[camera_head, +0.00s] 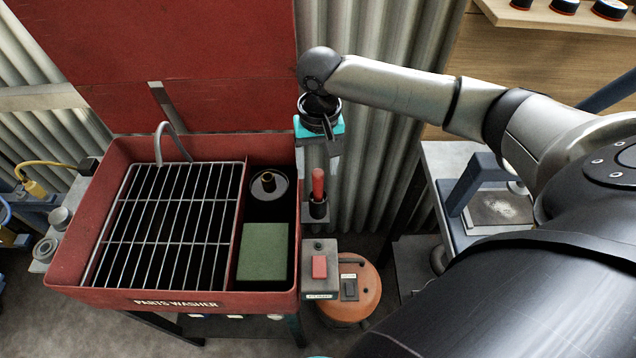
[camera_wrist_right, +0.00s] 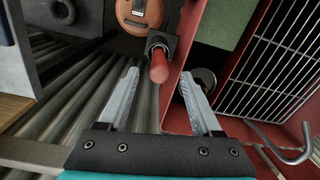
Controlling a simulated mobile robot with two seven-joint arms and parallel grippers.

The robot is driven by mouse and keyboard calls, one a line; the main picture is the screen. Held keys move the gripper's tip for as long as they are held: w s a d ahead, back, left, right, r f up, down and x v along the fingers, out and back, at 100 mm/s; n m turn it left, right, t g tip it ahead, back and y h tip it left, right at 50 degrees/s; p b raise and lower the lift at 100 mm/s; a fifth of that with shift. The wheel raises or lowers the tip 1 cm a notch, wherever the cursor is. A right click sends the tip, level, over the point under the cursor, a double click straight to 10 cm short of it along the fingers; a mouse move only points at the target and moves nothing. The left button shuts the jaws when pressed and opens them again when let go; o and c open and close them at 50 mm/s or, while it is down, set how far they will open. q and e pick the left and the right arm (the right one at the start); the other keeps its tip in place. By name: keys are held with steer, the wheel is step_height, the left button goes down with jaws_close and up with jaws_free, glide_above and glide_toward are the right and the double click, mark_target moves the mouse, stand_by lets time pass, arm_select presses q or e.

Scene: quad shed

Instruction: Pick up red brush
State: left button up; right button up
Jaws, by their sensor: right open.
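The red brush (camera_head: 317,184) stands upright in a small dark holder (camera_head: 318,210) at the right side of the parts washer. Only its red handle shows; its lower end is hidden in the holder. In the right wrist view the red handle (camera_wrist_right: 159,68) points up toward the camera, beyond and between the fingertips. My right gripper (camera_head: 319,172) is above the brush, pointing down, with its two fingers apart and nothing between them. It also shows in the right wrist view (camera_wrist_right: 160,85). My left gripper is not in view.
The red parts washer (camera_head: 170,298) holds a wire rack (camera_head: 165,225), a green pad (camera_head: 263,252) and a round can (camera_head: 268,186). A switch box (camera_head: 320,285) and an orange round machine (camera_head: 352,305) are below the brush. Corrugated metal wall (camera_head: 375,150) stands close behind.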

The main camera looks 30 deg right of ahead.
mark_target(318, 193)
step_height(318, 193, down, 4)
steer(key=shift+s+r+b, duration=0.1)
steer(key=shift+b, duration=0.25)
jaws_close()
stand_by(0.4)
